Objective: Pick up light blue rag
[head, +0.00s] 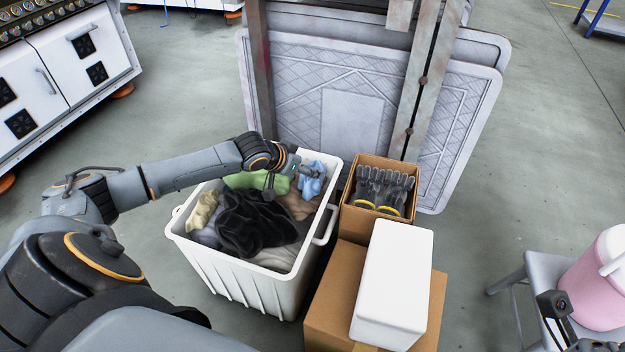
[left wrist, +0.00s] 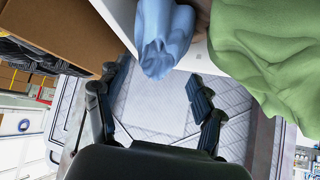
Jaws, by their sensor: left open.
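The light blue rag (head: 312,182) lies at the far right corner of a white bin (head: 333,168), on top of other cloths. My left gripper (head: 296,171) is over that corner, right at the rag's left side. In the left wrist view the light blue rag (left wrist: 166,38) hangs between and just beyond the two fingertips of my open left gripper (left wrist: 158,74). I cannot tell whether the fingers touch it. The green cloth (head: 258,181) lies to its left; it also shows in the left wrist view (left wrist: 268,50).
Black cloth (head: 257,222) and other rags fill the bin. Right of it are a cardboard box of gloves (head: 373,222) and a white box (head: 393,285) on a larger carton (head: 328,305). Grey panels (head: 440,130) stand behind. A pink jug (head: 596,285) is at far right.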

